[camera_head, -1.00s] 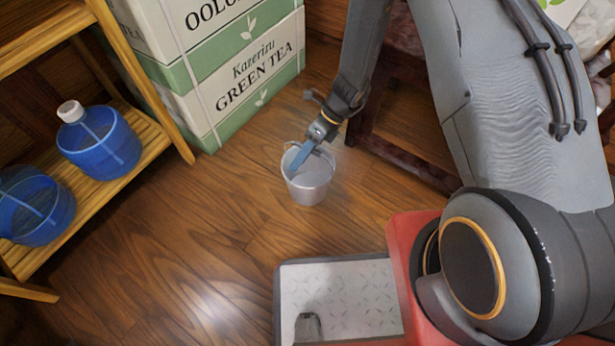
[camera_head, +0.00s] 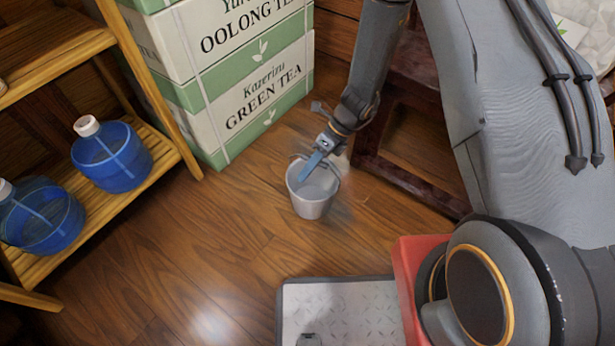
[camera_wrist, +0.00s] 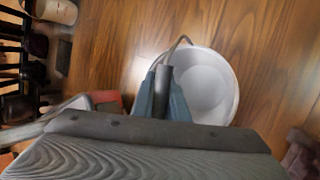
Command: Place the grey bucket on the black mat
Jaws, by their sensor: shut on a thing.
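The grey bucket (camera_head: 312,187) is upright and appears empty in the head view, in front of the tea boxes. My gripper (camera_head: 316,163) is at the bucket's rim, shut on its handle. In the wrist view my gripper (camera_wrist: 163,92) has its blue fingers closed around the dark handle grip, and the open bucket (camera_wrist: 208,88) hangs or stands just to the right of them. I cannot tell whether its bottom touches the floor. No black mat shows in either view.
Stacked tea boxes (camera_head: 235,85) stand behind the bucket. A wooden shelf (camera_head: 150,160) with blue water jugs (camera_head: 112,157) is at the left. A dark red wooden frame (camera_head: 410,185) is close on the right. The wooden floor (camera_head: 215,240) at front left is clear.

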